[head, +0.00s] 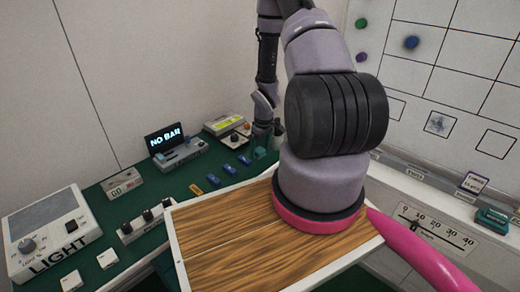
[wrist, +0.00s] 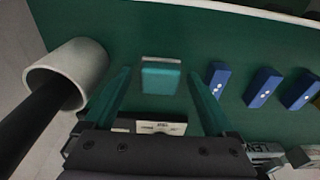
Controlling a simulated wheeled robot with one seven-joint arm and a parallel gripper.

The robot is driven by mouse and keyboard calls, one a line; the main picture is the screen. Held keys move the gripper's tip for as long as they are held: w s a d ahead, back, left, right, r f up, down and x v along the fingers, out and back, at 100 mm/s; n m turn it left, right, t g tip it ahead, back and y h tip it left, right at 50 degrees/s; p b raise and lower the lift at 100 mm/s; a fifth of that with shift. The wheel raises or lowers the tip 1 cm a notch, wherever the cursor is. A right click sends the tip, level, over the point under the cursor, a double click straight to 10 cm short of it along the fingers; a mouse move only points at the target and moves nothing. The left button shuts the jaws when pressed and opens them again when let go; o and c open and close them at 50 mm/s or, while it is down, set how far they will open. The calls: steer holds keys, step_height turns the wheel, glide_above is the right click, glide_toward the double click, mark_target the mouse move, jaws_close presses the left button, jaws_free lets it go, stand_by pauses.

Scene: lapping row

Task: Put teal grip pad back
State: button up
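A teal block (wrist: 161,79), which looks like the teal grip pad, sits on the dark green bench top at the end of a row of blue blocks. It also shows small in the head view (head: 260,152), just below my gripper. My gripper (wrist: 158,74) is open. Its two teal fingers stand on either side of the block in the wrist view, with a visible gap on each side. Whether the fingertips are down at the block's height I cannot tell. In the head view my gripper (head: 266,130) is small and partly dark at the bench's far end.
Blue blocks (wrist: 262,88) stand right of the teal block. A pale cup (wrist: 68,75) with a black rod is close on the left. A white label (wrist: 160,127) lies below. Another teal item (head: 492,218) sits far right.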

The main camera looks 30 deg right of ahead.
steer(key=shift+r, duration=0.1)
step_height(320, 180, up, 12)
steer(key=s, duration=0.1)
step_height(320, 180, up, 13)
steer(key=m+t+h, duration=0.1)
steer(key=m, duration=0.1)
glide_above(263, 152)
steer(key=a, duration=0.1)
steer(key=s+a+r+m+t, duration=0.1)
steer(key=a+r, duration=0.1)
steer(key=r, duration=0.4)
steer(key=s+a+r+m, duration=0.1)
steer(key=s+a+r, duration=0.1)
steer(key=r, duration=0.4)
steer(key=s+a+r+m+t+y, duration=0.1)
steer(key=s+a+r+m, duration=0.1)
steer(key=s+a+r, duration=0.2)
steer(key=s+a+r+m+t+y, duration=0.1)
steer(key=s+a+r, duration=0.4)
steer(key=s+r, duration=0.6)
steer(key=shift+r+m+t+y, duration=0.4)
steer(key=shift+m+t, duration=0.2)
steer(key=shift+t, duration=0.2)
